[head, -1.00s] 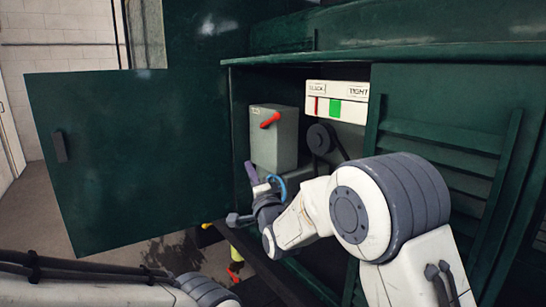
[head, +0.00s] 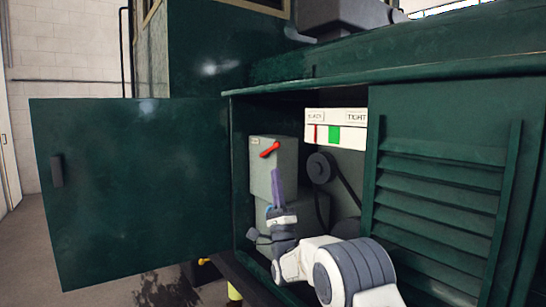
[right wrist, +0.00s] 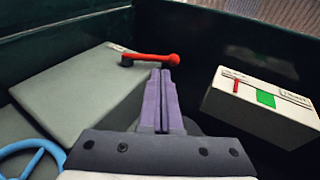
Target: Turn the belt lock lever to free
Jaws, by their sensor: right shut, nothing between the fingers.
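A red lever (head: 269,149) sits on the front of a grey box (head: 262,170) inside the open green cabinet. It lies tilted, its right end higher in the head view. It also shows in the right wrist view (right wrist: 150,59), just beyond my fingertips. The small label by it is too small to read, so I cannot tell whether this is the belt lock lever. My right gripper (head: 277,172) has its purple fingers shut and empty, pointing up just below the lever. The fingers also show in the right wrist view (right wrist: 161,73). My left gripper is out of view.
A white slack/tight gauge (head: 335,130) with red and green marks is at the cabinet's back, right of the box. Below it are a dark pulley (head: 320,168) and belt. A blue wheel (right wrist: 30,158) is low left. The cabinet door (head: 110,190) stands open left.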

